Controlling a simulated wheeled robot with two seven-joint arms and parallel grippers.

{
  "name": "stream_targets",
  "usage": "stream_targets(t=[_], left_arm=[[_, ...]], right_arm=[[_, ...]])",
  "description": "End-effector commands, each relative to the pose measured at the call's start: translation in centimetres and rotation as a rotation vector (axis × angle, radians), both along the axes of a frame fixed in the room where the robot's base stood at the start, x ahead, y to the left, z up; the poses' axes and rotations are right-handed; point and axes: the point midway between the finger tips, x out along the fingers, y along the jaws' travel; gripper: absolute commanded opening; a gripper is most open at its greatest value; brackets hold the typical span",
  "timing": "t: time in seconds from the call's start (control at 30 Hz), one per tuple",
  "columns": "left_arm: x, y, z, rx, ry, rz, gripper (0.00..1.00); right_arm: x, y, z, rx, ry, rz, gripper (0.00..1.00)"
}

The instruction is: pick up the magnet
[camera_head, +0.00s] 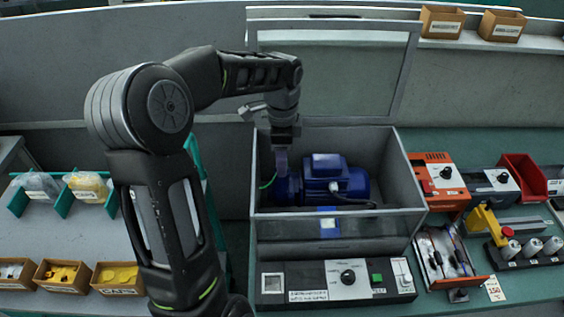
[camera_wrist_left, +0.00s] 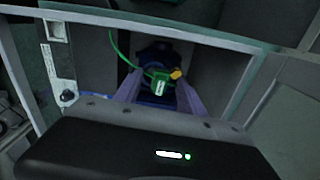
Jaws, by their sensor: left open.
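My left gripper (camera_head: 281,168) reaches down into an open-topped grey box (camera_head: 340,228), at the left end of a blue motor (camera_head: 335,182). In the left wrist view its two fingers (camera_wrist_left: 160,92) stand apart, open, on either side of a small pale green-and-white piece (camera_wrist_left: 159,87) with a green cord (camera_wrist_left: 122,50). A yellow bit (camera_wrist_left: 176,74) sits beside that piece, and the dark blue end of the motor (camera_wrist_left: 158,53) is behind it. I cannot tell for sure which of these is the magnet. No grip on anything shows.
The box's clear lid (camera_head: 335,75) stands open behind my arm, and its walls surround the gripper closely. A control panel (camera_head: 335,281) is in front. Right of the box are an orange unit (camera_head: 438,180), a red bin (camera_head: 522,176) and a tool tray (camera_head: 446,257).

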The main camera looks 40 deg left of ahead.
Motion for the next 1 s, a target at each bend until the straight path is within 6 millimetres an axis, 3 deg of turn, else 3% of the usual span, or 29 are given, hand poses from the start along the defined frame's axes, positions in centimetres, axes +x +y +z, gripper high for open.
stream_targets(t=[0.2,0.77,1.0], left_arm=[[0.01,0.01,0.03,0.000,0.000,0.000,0.46],[0.00,0.00,0.04,0.000,0.000,0.000,0.00],[0.00,0.00,0.04,0.000,0.000,0.000,0.00]], right_arm=[[0.00,0.01,0.01,0.000,0.000,0.000,0.00],[0.01,0.00,0.01,0.000,0.000,0.000,0.00],[0.01,0.00,0.01,0.000,0.000,0.000,0.00]])
